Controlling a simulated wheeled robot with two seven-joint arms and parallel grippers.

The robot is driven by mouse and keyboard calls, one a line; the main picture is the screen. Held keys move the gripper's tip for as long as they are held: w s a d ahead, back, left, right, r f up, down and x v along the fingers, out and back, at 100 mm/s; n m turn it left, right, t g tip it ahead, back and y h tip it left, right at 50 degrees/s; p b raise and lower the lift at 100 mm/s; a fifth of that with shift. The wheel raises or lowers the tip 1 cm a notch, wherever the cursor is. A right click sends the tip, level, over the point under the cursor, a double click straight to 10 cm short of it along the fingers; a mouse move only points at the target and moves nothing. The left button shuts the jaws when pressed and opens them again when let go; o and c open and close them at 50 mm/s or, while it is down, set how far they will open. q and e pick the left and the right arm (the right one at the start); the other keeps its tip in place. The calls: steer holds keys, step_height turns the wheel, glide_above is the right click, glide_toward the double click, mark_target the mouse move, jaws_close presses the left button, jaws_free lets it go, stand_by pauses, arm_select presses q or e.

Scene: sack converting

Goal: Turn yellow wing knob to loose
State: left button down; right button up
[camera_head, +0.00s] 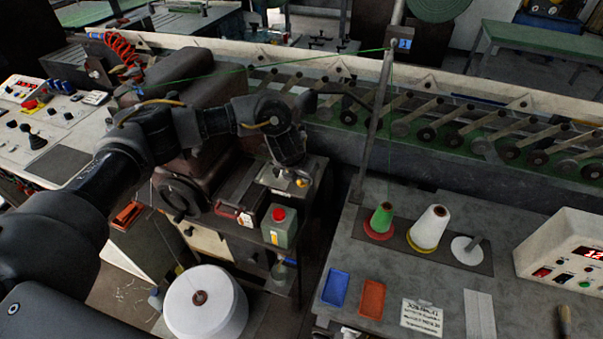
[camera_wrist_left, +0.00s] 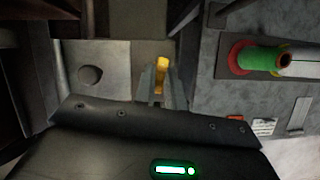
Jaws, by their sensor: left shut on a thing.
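The yellow wing knob (camera_wrist_left: 162,73) shows between the two fingers of my left gripper (camera_wrist_left: 160,88) in the left wrist view. The fingers are shut on it, one on each side, and hide part of it. In the head view my left gripper (camera_head: 297,176) reaches down over the small machine table, and a bit of the yellow knob (camera_head: 302,183) shows at its tip. The knob's turn angle is hard to read. My right gripper is not in view.
On the right, a grey table (camera_head: 450,270) bears a green cone (camera_head: 382,217), a white cone (camera_head: 429,228), and blue (camera_head: 335,288) and orange (camera_head: 372,299) trays. A metal post (camera_head: 378,120) rises at its left end.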

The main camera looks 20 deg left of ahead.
arm_select(q)
steer(key=shift+n+y+p, duration=0.4)
steer(key=shift+n, duration=0.6)
steer(key=c, duration=1.5)
jaws_free()
steer(key=shift+o, duration=0.2)
steer(key=shift+s+d+r, duration=0.1)
steer(key=shift+s+r, duration=0.05)
steer(key=shift+r, duration=0.2)
steer(key=v, duration=1)
steer(key=shift+b, duration=0.35)
steer(key=shift+s, duration=0.1)
